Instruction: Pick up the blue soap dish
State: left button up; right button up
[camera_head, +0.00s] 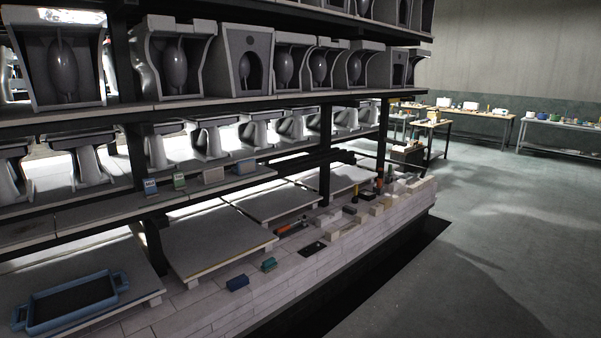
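Several blue things show on the kiln car's low deck, and I cannot tell for certain which is the soap dish. A small dark blue block-like piece (238,283) lies on the pale brick ledge at lower centre. A small teal piece (268,264) lies a little beyond it, apart from it. A larger blue rectangular tray with two end handles (117,281) rests on a slab at lower left; its inside is dark. Neither of my grippers is in view.
The brick ledge (200,310) carries an orange-handled tool (285,228), a flat black piece (313,248) and several blocks further back. Shelves of ceramic ware (250,62) and dark posts (153,250) stand above. Open floor (480,250) lies right; tables stand far back.

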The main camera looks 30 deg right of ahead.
aim_at(247, 167)
jog(key=z, duration=1.7)
jog(key=i, duration=1.9)
jog(key=u, duration=1.3)
jog(key=i, duration=0.8)
jog(key=u, duration=0.85)
